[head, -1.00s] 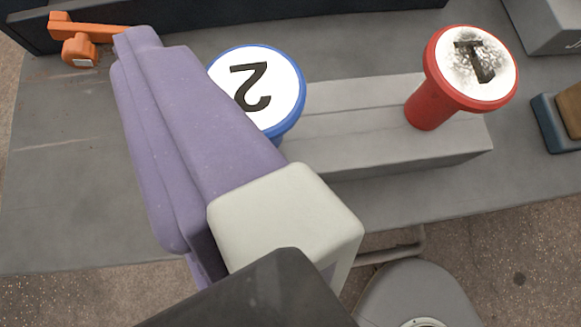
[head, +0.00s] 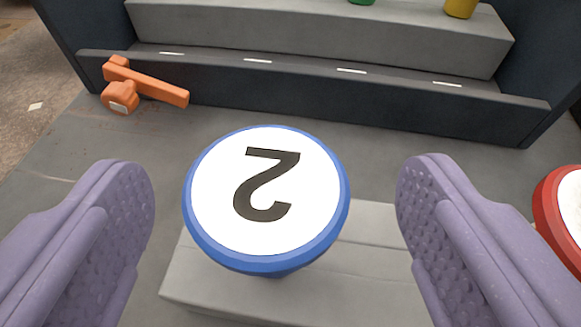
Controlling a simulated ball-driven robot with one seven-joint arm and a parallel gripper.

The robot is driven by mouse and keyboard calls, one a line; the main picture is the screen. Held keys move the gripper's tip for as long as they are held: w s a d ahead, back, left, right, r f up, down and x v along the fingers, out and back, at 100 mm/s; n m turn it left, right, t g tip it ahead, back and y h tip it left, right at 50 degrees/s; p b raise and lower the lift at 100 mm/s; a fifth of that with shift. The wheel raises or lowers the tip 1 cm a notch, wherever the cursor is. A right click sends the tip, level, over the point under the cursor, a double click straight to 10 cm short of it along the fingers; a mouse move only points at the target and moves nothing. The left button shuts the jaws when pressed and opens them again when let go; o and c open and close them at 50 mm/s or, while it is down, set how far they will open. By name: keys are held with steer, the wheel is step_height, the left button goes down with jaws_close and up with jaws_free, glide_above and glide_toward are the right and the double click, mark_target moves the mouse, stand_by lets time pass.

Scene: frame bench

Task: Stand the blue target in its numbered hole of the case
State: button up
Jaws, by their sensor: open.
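The blue target (head: 266,200) has a white round face with a black 2, seen upside down, and a blue rim. It stands in a grey block (head: 190,283) in the middle of the head view; its stem is mostly hidden under the face. My gripper (head: 275,190) is open, with one purple finger on each side of the blue target and a gap to both. A dark case (head: 320,103) with a grey stepped block inside stands at the back. Its holes are not visible; white label strips run along its front edge.
A red target (head: 572,215) stands at the right edge, close to my right finger. An orange latch-like part (head: 150,88) lies at the case's left front. Green (head: 362,2) and yellow (head: 460,8) pieces stand in the case. Bare bench lies between the blue target and case.

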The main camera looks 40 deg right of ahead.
mark_target(268, 167)
steer(key=b+x, duration=0.1)
steer(key=x, duration=0.3)
steer(key=shift+w+f, duration=0.25)
steer(key=shift+w, duration=0.05)
steer(key=c, duration=1.2)
